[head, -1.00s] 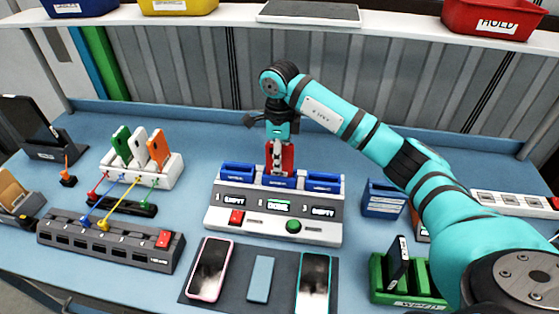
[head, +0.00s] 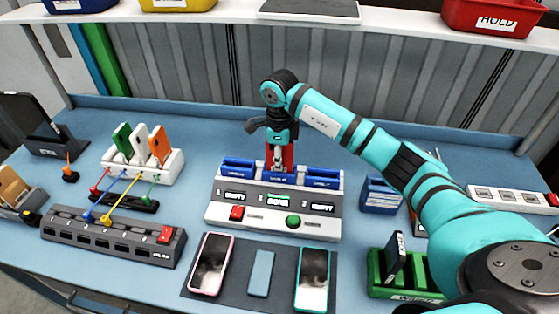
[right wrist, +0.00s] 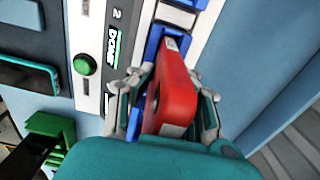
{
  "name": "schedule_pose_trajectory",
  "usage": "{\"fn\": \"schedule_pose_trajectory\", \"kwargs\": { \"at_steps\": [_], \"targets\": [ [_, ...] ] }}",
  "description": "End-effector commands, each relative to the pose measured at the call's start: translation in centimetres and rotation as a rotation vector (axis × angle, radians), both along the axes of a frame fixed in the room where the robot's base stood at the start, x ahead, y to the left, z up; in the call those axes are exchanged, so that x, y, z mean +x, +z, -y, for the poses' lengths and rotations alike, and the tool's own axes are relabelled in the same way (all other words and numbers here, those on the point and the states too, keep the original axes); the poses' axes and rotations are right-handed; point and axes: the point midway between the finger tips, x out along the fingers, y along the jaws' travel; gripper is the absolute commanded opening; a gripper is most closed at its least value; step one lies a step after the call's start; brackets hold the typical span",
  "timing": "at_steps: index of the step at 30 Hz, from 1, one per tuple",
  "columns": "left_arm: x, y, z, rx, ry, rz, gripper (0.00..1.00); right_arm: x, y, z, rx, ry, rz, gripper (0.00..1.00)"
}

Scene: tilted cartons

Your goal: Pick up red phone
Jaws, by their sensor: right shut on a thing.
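The red phone (head: 288,157) stands upright at the middle slot of the grey charging station (head: 222,207), whose middle display reads "DONE". My right gripper (head: 277,158) is shut on the red phone from above. In the right wrist view the red phone (right wrist: 172,92) sits between the two fingers (right wrist: 162,110), its far end at the blue slot. I cannot tell whether its lower end is still inside the slot. The left gripper is not in view.
Blue slots stand either side of the middle one. A mat with phones (head: 261,273) lies in front. A rack with green, white and orange phones (head: 173,163) stands left. A green holder (head: 378,277) and blue box (head: 382,196) are right.

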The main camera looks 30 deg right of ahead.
Motion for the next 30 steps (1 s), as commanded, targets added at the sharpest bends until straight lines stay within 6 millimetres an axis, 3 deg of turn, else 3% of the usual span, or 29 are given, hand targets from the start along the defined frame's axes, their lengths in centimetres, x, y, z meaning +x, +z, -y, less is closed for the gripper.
{"fn": "schedule_pose_trajectory", "kwargs": {
  "at_steps": [6, 10, 24, 30],
  "targets": [
    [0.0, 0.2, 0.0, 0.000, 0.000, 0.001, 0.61, 0.1, 0.3, 0.0, 0.000, 0.000, 0.003, 0.00],
    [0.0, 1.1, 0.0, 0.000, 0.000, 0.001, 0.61, 0.1, 1.8, 0.0, 0.001, 0.001, 0.004, 0.00],
    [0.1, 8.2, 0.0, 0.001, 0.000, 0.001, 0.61, 0.1, 13.9, 0.0, 0.000, 0.000, 0.004, 0.00],
    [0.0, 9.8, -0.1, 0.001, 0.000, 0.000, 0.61, 0.1, 17.1, 0.0, 0.000, 0.000, 0.003, 0.00]
  ]
}}
